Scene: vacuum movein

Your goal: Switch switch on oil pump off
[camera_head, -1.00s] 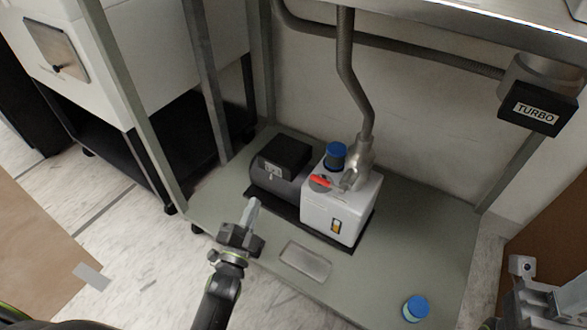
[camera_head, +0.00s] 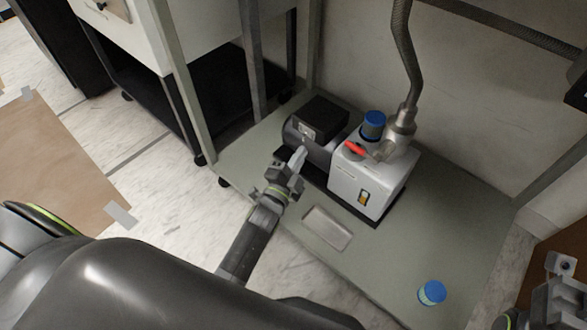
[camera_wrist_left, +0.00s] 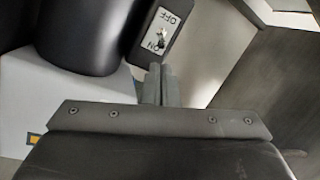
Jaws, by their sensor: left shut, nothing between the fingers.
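The oil pump has a dark motor (camera_head: 314,122) and a white body (camera_head: 362,180), and stands on a black base. Its switch plate (camera_head: 307,131) is on the motor's front. In the left wrist view the plate reads ON and OFF around a small metal lever (camera_wrist_left: 162,38); I cannot tell which way the lever is set. My left gripper (camera_head: 298,158) is shut and empty, its fingertips just in front of and below the switch plate. In the wrist view its fingers (camera_wrist_left: 158,84) lie just below the plate, close to the ON label. My right gripper (camera_head: 562,280) is partly visible at the lower right.
The pump is on a green-grey shelf (camera_head: 400,245) between frame posts. A metal pipe (camera_head: 405,60) rises from it. A blue-capped jar (camera_head: 432,292) and a flat tray (camera_head: 327,228) are on the shelf. A black wheeled cart (camera_head: 215,90) stands at left.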

